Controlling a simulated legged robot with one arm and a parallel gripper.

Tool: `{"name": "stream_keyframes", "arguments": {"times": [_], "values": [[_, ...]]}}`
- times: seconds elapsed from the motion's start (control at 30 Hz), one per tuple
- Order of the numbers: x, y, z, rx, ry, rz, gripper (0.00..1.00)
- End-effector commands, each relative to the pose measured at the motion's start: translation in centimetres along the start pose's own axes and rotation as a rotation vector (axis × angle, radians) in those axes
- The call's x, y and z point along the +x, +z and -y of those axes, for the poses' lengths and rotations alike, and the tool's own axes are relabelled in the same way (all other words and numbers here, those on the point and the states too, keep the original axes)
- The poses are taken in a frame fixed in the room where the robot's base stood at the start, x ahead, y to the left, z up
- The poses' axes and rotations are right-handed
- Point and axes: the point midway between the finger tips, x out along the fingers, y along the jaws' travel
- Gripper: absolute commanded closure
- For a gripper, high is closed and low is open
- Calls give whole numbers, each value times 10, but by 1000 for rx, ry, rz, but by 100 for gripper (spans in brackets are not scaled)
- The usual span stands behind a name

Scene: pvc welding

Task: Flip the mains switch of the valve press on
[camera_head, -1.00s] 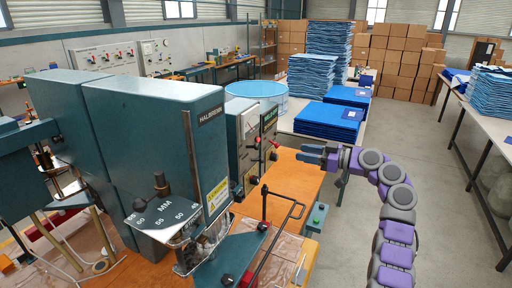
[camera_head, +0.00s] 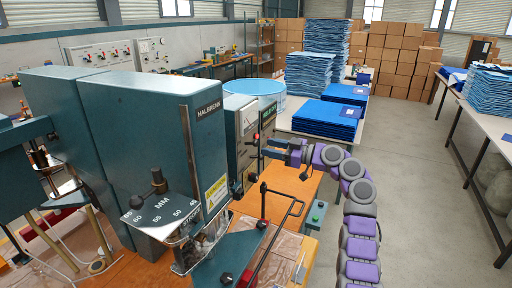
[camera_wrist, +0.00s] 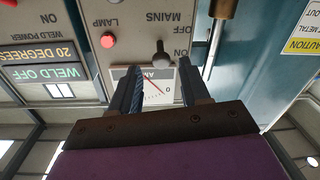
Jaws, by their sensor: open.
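The valve press (camera_head: 160,130) is the large teal machine at the left in the head view. Its grey control panel (camera_head: 243,122) faces right. In the wrist view the panel is upside down, with a black mains switch lever (camera_wrist: 161,50) beside the MAINS, OFF and ON lettering. I cannot tell which way the lever is set. My gripper (camera_head: 268,147) is close to the panel; in the wrist view its two fingers (camera_wrist: 163,78) are apart and empty, on either side of a needle meter (camera_wrist: 158,87). The lever shows between and just beyond the fingertips, with no clear contact.
A red lamp (camera_wrist: 107,40) and a WELD OFF display (camera_wrist: 60,73) sit left of the switch in the wrist view. A metal rod (camera_wrist: 220,30) stands to its right. A bent black handle (camera_head: 283,202) rises in front of the panel. The floor at right is clear.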

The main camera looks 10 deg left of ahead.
Motion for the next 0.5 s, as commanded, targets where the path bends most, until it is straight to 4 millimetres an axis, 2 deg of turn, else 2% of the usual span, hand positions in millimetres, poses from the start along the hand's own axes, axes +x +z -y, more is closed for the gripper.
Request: {"name": "stream_keyframes", "arguments": {"times": [0.1, 0.2, 0.5], "values": [[25, 0, 1, 1, -2, -1, 54], [40, 1, 0, 2, 0, -1, 54], [60, 0, 0, -1, 0, -1, 54]]}}
